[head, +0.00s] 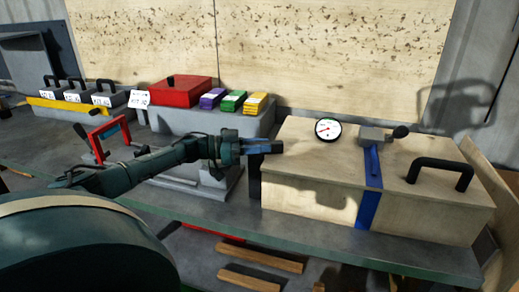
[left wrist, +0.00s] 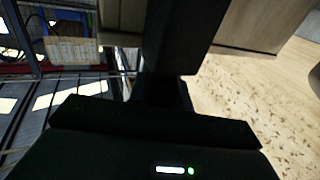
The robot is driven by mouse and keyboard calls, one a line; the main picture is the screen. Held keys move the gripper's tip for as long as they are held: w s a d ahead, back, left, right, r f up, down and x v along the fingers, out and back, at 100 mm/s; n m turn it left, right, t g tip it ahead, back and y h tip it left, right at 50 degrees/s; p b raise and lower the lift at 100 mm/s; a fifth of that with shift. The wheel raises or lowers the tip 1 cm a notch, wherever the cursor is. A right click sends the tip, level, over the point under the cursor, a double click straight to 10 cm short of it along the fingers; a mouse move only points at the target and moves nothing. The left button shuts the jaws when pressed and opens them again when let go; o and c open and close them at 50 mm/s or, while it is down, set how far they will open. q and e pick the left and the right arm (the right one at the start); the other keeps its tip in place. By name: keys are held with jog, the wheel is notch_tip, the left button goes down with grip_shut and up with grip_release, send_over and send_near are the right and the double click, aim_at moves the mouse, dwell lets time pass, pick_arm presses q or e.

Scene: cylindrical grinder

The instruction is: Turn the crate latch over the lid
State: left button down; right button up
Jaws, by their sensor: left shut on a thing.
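The wooden crate (head: 310,200) stands on the bench at right, its pale lid (head: 300,140) down on top. A dark upright piece (head: 254,182), which looks like the latch, shows at the crate's left end. My left gripper (head: 270,147) is at the top of that end, shut on this dark piece; its fingers hide most of the grip. In the left wrist view a black bar (left wrist: 180,40) rises from the dark gripper body, with wood (left wrist: 262,22) beside it. My right gripper is not in view.
On the lid are a round dial gauge (head: 328,128), a grey block with a black knob (head: 374,136), a blue strap (head: 372,168) and a black handle (head: 440,172). A red box (head: 180,92) and coloured packs (head: 233,101) stand behind my left arm.

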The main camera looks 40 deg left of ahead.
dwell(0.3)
pick_arm(q)
jog(key=c, duration=1.3)
grip_release()
jog(key=shift+s+a+f, duration=0.1)
jog(key=shift+s+a, duration=0.2)
jog(key=v, duration=1.2)
jog(key=shift+s+a, duration=0.1)
